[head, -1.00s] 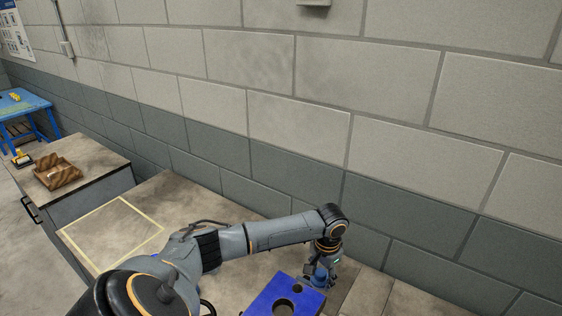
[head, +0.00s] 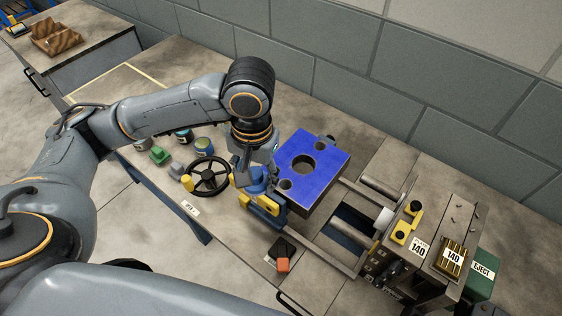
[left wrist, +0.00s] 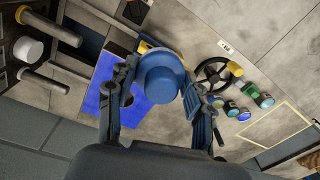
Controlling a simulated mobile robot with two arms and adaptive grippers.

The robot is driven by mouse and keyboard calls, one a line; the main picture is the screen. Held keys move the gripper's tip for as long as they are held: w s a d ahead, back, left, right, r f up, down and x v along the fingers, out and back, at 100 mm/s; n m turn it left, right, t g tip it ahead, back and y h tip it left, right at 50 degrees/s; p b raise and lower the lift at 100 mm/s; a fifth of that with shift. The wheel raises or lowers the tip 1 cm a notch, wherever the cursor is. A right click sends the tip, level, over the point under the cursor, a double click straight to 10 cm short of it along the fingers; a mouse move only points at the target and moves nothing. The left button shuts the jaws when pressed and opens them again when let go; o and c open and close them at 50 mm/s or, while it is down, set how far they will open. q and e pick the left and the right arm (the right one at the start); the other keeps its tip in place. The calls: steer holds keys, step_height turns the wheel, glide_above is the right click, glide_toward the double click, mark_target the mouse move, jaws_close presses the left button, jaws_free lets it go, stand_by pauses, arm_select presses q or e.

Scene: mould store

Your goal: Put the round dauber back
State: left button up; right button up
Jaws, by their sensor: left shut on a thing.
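The round dauber, a blue round-headed piece (left wrist: 158,76), sits between the fingers of my left gripper in the left wrist view. In the head view my left gripper (head: 257,183) points down and is shut on it, mostly hiding it. A blue-and-yellow fixture (head: 268,204) is just below and in front of the gripper; I cannot tell whether the dauber touches it. A blue plate with a large round hole (head: 322,175) lies just right of the gripper. My right gripper is not in view.
A black handwheel (head: 207,176) is close left of the gripper. A machine with rollers (head: 380,187) is at right. A wooden tray (head: 55,40) is far left.

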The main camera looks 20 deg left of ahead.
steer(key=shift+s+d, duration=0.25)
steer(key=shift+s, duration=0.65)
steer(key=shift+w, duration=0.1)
